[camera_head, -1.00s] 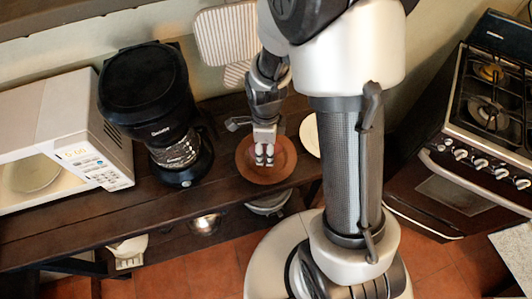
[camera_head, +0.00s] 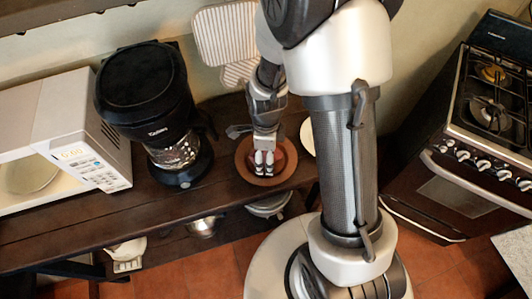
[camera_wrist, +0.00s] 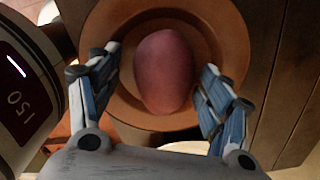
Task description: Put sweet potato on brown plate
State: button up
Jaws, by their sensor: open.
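The sweet potato (camera_wrist: 165,72), reddish-pink and oval, lies on the brown plate (camera_wrist: 232,35) near its middle in the wrist view. My gripper (camera_wrist: 160,64) is open, with one finger on each side of the sweet potato and visible gaps between. In the head view my gripper (camera_head: 264,170) points down over the brown plate (camera_head: 245,172) on the dark wooden shelf. The sweet potato (camera_head: 284,158) is partly hidden there behind my gripper.
A black coffee maker (camera_head: 150,100) stands left of the plate, with a white microwave (camera_head: 85,125) further left. A pale plate (camera_head: 308,138) is just right of the brown plate, partly hidden by my body. A stove (camera_head: 470,140) is at the right.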

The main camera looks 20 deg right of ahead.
jog(key=s+r+n+t+p, duration=0.15)
jog(key=r+n, duration=0.25)
jog(key=r, duration=0.5)
jog(key=s+r+n+p, duration=0.2)
jog(key=r+n, duration=0.1)
jog(key=r, duration=0.5)
jog(key=s+r+n+t+p, duration=0.15)
jog(key=r+n, duration=0.25)
jog(key=r, duration=0.5)
jog(key=s+r+n+t, duration=0.1)
jog(key=s+r+n, duration=0.4)
jog(key=s+n, duration=0.4)
jog(key=n, duration=0.2)
jog(key=shift+s+d+r+n+t, duration=0.15)
jog(key=shift+s+r+n+t, duration=0.15)
jog(key=shift+s+r+n, duration=0.1)
